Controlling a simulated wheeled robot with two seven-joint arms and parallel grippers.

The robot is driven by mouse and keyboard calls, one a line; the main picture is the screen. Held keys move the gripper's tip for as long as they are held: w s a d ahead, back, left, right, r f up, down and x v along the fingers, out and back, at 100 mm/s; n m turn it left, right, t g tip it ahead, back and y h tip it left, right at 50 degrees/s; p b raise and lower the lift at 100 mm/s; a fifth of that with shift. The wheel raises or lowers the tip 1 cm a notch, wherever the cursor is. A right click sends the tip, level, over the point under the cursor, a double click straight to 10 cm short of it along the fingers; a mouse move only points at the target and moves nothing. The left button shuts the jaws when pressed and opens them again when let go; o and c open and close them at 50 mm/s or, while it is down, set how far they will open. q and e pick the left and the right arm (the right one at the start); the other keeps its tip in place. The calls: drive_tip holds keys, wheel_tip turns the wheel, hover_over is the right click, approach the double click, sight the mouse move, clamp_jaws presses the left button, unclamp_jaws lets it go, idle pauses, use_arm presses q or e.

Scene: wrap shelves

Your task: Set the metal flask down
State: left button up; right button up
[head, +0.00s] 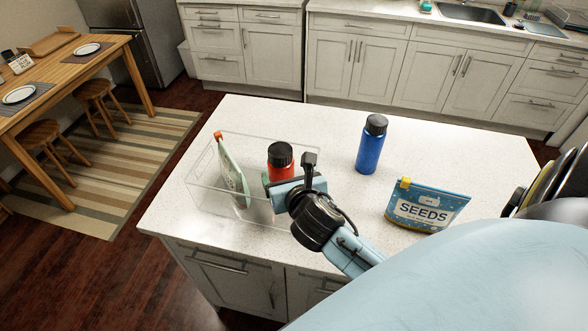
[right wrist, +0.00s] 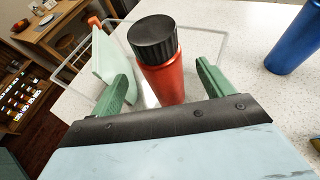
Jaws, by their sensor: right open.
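A red flask (head: 280,159) with a black cap stands upright in the right part of a clear bin (head: 196,187) on the white counter. It also shows in the right wrist view (right wrist: 166,82). My right gripper (head: 279,187) is open at the flask. In the right wrist view its green fingers (right wrist: 164,88) are spread, one on each side of the flask, with gaps visible. The flask's base is hidden behind the gripper. A blue flask (head: 371,145) with a black cap stands upright on the counter to the right, outside the bin. My left gripper is out of view.
A pale green pouch (head: 232,173) with an orange cap leans in the bin, left of the red flask. A blue seeds bag (head: 427,206) stands at the right on the counter (head: 330,118). The counter is clear behind the bin and between the two flasks.

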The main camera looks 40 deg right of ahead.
drive_tip(key=v, duration=0.6)
drive_tip(key=shift+f, duration=0.1)
idle(0.3)
